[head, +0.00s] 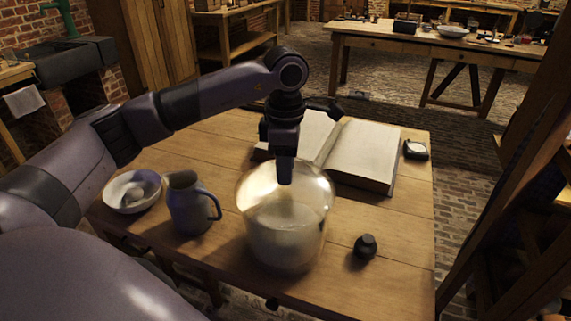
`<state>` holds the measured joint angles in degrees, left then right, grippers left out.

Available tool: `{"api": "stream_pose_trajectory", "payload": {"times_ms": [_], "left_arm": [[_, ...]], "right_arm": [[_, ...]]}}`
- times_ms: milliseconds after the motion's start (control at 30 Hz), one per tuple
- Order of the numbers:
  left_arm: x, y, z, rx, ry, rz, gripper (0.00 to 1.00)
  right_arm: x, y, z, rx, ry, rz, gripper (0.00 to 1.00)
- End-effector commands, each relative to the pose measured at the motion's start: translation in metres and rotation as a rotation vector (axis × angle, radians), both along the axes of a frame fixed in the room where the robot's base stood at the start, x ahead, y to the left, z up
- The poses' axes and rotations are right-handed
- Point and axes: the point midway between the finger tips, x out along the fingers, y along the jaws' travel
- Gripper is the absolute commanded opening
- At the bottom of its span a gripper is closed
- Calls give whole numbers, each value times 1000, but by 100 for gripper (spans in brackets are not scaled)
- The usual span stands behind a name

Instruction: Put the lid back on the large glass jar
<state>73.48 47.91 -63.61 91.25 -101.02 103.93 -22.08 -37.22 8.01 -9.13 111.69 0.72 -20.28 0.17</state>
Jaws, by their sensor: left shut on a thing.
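The large glass jar (285,240) stands upright near the front middle of the wooden table, with pale, cloudy contents low inside. My left gripper (285,180) points straight down over its middle and is shut on the lid. The lid (258,183) appears as a shiny, pale, see-through round top at the jar's upper end. The gripper's fingertips hide its centre. Glare and see-through glass blur the line between lid and rim, so I cannot tell whether they touch. My right gripper is not in view.
A blue-grey jug (187,205) and a white bowl (132,191) stand left of the jar. A small dark knobbed object (365,247) is close on the right. An open book (365,155) lies behind, with a small dial (416,149) beside it. The table's right front is clear.

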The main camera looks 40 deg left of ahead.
Motion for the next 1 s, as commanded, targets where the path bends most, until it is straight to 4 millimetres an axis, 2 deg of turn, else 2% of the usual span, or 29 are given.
{"api": "stream_pose_trajectory", "payload": {"times_ms": [367,400,467,500,667,700,767,800,1000], "left_arm": [[0,0,0,0,-1,0,0],[0,0,0,0,-1,0,39],[0,0,0,0,-1,0,59],[0,0,0,0,-1,0,62],[0,0,0,0,-1,0,62],[0,0,-1,1,0,0,66],[0,0,-1,0,1,0,85],[0,0,-1,0,1,0,88],[0,0,-1,0,0,0,88]], "right_arm": [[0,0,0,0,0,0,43],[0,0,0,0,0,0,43],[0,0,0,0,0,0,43],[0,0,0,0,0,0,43],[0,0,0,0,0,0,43],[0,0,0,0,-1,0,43],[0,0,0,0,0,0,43],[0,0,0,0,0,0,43],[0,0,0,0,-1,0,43]]}}
